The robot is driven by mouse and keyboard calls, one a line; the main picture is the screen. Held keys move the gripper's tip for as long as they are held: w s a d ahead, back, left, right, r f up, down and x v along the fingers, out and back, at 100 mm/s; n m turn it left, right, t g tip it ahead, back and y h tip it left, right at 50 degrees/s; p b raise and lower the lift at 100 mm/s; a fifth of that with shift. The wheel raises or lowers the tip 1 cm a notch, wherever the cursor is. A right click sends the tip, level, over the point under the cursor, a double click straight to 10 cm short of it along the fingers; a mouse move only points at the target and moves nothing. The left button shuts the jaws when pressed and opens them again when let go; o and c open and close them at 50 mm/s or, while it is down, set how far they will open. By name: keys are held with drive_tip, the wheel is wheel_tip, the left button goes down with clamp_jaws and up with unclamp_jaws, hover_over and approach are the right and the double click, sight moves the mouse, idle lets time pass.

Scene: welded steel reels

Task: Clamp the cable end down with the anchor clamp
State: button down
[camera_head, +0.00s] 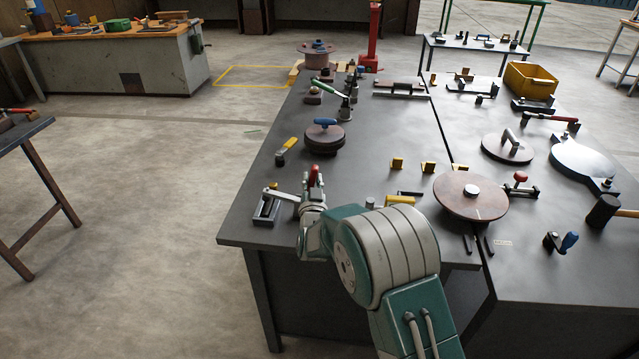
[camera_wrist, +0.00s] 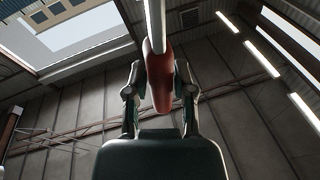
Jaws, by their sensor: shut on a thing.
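My gripper (camera_head: 313,196) is at the near left corner of the dark table and is shut on a red handle (camera_head: 314,174). In the wrist view the red handle (camera_wrist: 160,75) lies between the two fingers of my gripper (camera_wrist: 160,92), with a pale metal bar running up from it. Just left of the gripper is a dark clamp base (camera_head: 266,210) with a grey metal lever (camera_head: 283,194) reaching towards the gripper. Whether the red handle belongs to this clamp I cannot tell for sure. I cannot make out a cable end; my arm hides part of the table.
A blue-handled round disc (camera_head: 323,139) and a yellow-handled tool (camera_head: 287,150) lie behind the gripper. A brown reel disc (camera_head: 470,197) and small yellow blocks (camera_head: 428,167) are to the right. The table's left edge is close by. The table middle has bare room.

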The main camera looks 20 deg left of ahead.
drive_tip(key=shift+s+a+n+g, duration=0.1)
drive_tip(key=shift+a+n+g, duration=0.05)
drive_tip(key=shift+a+n, duration=0.4)
drive_tip(key=shift+s+a+n+g, duration=0.15)
drive_tip(key=shift+a+n, duration=0.15)
drive_tip(key=shift+n, duration=0.45)
drive_tip(key=c, duration=0.7)
unclamp_jaws()
drive_tip(key=shift+o, duration=1.3)
drive_tip(key=shift+a, duration=0.2)
drive_tip(key=shift+d, duration=0.1)
drive_tip(key=shift+s+d, duration=0.15)
drive_tip(key=v, duration=1.1)
drive_tip(key=shift+s+f, duration=0.2)
